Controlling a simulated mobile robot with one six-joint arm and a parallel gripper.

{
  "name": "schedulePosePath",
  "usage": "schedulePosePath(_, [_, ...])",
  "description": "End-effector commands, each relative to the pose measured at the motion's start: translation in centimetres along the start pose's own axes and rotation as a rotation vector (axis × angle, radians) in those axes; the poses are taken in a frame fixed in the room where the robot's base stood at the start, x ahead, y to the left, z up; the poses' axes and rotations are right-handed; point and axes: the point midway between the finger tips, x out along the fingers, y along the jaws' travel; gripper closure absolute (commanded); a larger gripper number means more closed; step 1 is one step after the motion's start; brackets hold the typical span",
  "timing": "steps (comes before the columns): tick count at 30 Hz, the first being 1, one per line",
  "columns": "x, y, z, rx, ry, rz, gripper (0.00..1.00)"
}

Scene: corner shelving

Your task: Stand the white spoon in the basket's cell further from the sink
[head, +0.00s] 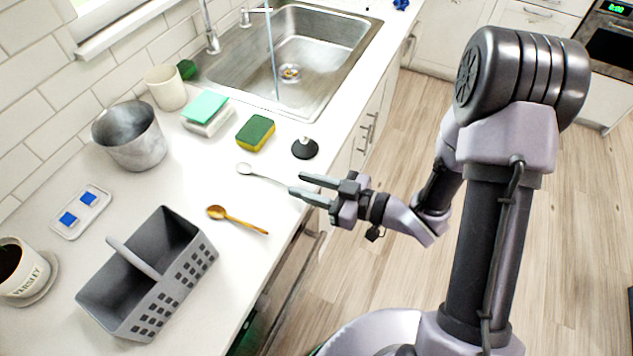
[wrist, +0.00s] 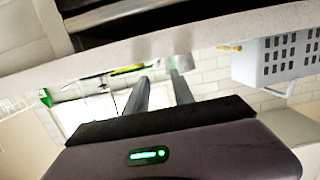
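The white spoon (head: 262,177) lies on the counter with its bowl to the left and its handle towards the counter's front edge. My gripper (head: 299,184) is open at that edge, fingers pointing left at the handle's end. Whether the handle end is between the fingers I cannot tell. The wrist view shows the two fingers (wrist: 160,78) apart; the white spoon is not clear there. The grey basket (head: 183,289) stands upright on the near counter, with a handle across its middle. Its cells look empty. It also shows in the wrist view (wrist: 258,68).
A wooden spoon (head: 238,219) lies between basket and white spoon. A black stopper (head: 305,148), sponge (head: 256,133), metal pot (head: 130,136) and cup (head: 166,88) stand towards the sink (head: 330,40). A potted plant (head: 22,272) is left of the basket.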

Motion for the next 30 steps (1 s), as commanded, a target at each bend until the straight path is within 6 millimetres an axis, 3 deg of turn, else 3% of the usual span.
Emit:
schedulePosePath(3, [-2.1,0.1,-0.2,0.002,0.0,0.004,0.7])
schedulePosePath(6, [-3.1,0.1,-0.1,0.001,0.0,0.002,0.7])
schedulePosePath(12, [-3.3,0.7,0.0,-0.008,-0.025,0.022,0.7])
schedulePosePath(14, [-3.5,3.0,-0.2,-0.029,-0.1,0.098,0.7])
schedulePosePath(17, [-6.0,9.9,-1.9,-0.049,-0.317,0.374,0.7])
schedulePosePath(18, [-8.3,12.5,-3.5,-0.03,-0.404,0.521,0.7])
schedulePosePath(19, [-10.3,13.9,-4.8,-0.002,-0.46,0.63,0.7])
schedulePosePath(21, [-15.6,14.9,-8.0,0.12,-0.552,0.872,0.7])
schedulePosePath(23, [-19.6,13.1,-10.3,0.283,-0.587,1.037,0.7])
schedulePosePath(25, [-22.5,8.7,-12.1,0.514,-0.59,1.144,0.7])
schedulePosePath(27, [-23.3,3.3,-13.1,0.737,-0.573,1.159,0.7])
schedulePosePath(30, [-22.6,-3.1,-14.0,0.971,-0.548,1.096,0.7])
